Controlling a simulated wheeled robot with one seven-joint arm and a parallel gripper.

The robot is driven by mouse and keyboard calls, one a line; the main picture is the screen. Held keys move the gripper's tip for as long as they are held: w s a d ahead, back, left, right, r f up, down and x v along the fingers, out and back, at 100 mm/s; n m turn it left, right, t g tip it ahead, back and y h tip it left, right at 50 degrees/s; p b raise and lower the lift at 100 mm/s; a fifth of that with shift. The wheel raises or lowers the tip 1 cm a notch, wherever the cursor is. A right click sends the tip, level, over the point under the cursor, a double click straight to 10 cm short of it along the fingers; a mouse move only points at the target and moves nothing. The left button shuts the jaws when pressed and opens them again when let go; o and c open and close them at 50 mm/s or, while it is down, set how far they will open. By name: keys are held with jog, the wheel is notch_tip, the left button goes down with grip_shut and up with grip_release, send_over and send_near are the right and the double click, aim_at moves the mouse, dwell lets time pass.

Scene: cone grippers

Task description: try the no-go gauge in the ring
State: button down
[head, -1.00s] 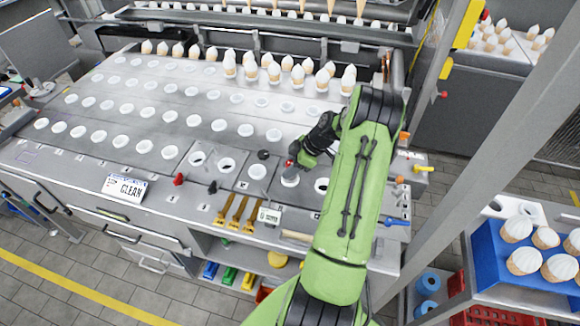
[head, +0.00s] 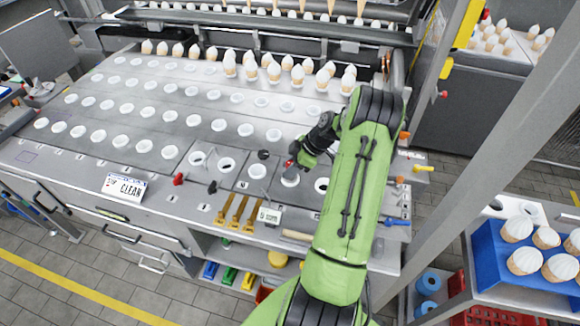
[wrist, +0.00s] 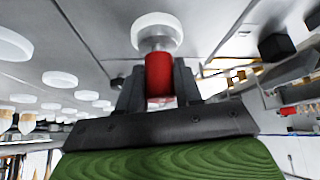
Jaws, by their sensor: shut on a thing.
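My gripper (head: 293,163) is shut on the red handle of a gauge, with one finger on each side of it. In the wrist view the red gauge (wrist: 159,75) sits between the dark fingers, and its short grey metal end points at a white ring (wrist: 157,27). In the head view the same ring (head: 290,180) lies on the bench just below my gripper. The metal end overlaps the ring's opening. I cannot tell whether it is inside the opening or only against its face.
Several white cups sit in rows on the machine deck left of my arm. An open white-rimmed hole (head: 322,185) lies just right of the ring. A red knob (head: 178,179), a black knob (head: 212,187) and a small display (head: 269,215) are nearby. A CLEAN sign (head: 125,187) stands at the front.

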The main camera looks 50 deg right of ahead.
jog(key=shift+r+n+g+y+b, duration=0.15)
jog(key=shift+n+g+y+b, duration=0.2)
jog(key=shift+n, duration=0.45)
jog(key=shift+r, duration=0.1)
dwell(0.4)
jog(key=shift+r+p, duration=2.25)
jog(key=shift+r, duration=1.7)
